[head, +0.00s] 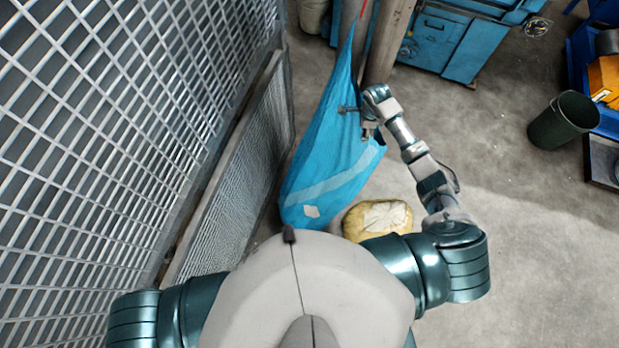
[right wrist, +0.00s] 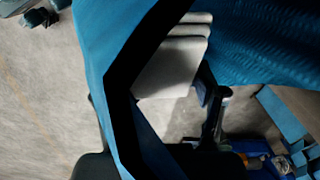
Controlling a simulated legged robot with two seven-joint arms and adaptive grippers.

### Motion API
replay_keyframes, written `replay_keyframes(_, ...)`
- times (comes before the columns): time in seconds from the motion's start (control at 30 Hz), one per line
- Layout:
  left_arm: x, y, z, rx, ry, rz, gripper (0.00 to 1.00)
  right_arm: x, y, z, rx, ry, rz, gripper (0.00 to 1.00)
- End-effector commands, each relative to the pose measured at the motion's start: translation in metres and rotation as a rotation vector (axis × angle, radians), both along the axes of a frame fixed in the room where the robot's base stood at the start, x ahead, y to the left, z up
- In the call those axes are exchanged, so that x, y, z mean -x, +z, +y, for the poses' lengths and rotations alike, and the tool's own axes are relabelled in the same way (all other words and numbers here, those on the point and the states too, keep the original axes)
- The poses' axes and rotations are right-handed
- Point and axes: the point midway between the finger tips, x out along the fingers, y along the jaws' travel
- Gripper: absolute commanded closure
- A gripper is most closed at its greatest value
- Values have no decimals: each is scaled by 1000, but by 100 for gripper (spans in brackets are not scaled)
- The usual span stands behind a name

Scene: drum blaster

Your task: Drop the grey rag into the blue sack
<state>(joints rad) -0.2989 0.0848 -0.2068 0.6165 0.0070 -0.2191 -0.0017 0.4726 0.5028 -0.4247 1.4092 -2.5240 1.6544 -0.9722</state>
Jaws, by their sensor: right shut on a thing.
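The blue sack (head: 325,165) hangs near the mesh panels in the head view, narrow at the top and wide at the bottom. My right gripper (head: 358,119) is at the sack's right side, about mid-height. The right wrist view shows the pale grey, folded rag (right wrist: 168,72) between dark finger parts, with the gripper shut on it. Blue sack cloth (right wrist: 265,45) lies close around the rag there; I cannot tell whether the rag is inside the sack. In the head view I cannot make out the rag. My left gripper is not in view.
Metal mesh panels (head: 120,110) stand along the left. A yellowish bundle (head: 350,222) lies on the floor beside the sack's bottom. A blue machine (head: 435,42) stands behind, and a dark green bin (head: 556,128) at right. The floor between is clear.

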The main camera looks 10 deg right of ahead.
Motion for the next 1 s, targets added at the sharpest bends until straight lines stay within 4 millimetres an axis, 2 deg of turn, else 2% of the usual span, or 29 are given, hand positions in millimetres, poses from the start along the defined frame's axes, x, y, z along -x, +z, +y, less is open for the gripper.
replay_keyframes(0.03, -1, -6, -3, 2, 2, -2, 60, 11, -20, 5, -3, 9, 36, 88)
replay_keyframes(0.1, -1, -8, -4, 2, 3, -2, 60, 11, -24, 5, -2, 8, 38, 89)
replay_keyframes(0.4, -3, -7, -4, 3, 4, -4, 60, 9, -20, 4, 5, 4, 29, 89)
replay_keyframes(0.43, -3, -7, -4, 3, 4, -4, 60, 10, -19, 5, 6, 4, 28, 28)
replay_keyframes(0.53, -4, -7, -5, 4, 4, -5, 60, 10, -18, 5, 8, 3, 26, 3)
replay_keyframes(1.0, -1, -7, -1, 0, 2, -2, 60, 8, -19, 1, 2, 3, 25, 1)
